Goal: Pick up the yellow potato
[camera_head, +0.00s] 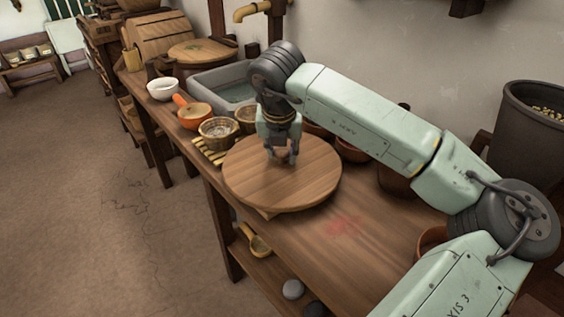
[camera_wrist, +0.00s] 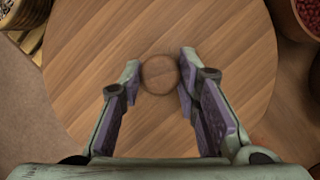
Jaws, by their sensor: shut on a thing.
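My gripper (camera_head: 282,155) is over the round wooden board (camera_head: 312,188), pointing down. In the head view the fingers largely hide the held thing. I cannot tell whether it touches the board or is just above it. I see no clearly yellow potato elsewhere.
The board stands on a long wooden table (camera_head: 375,235). Behind it are a basket (camera_head: 220,133), an orange pan (camera_head: 195,115), a white bowl (camera_head: 162,89) and a grey basin (camera_head: 222,84). A dark bin (camera_head: 520,140) is at right. A bowl of red berries (camera_wrist: 309,14) is beside the board.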

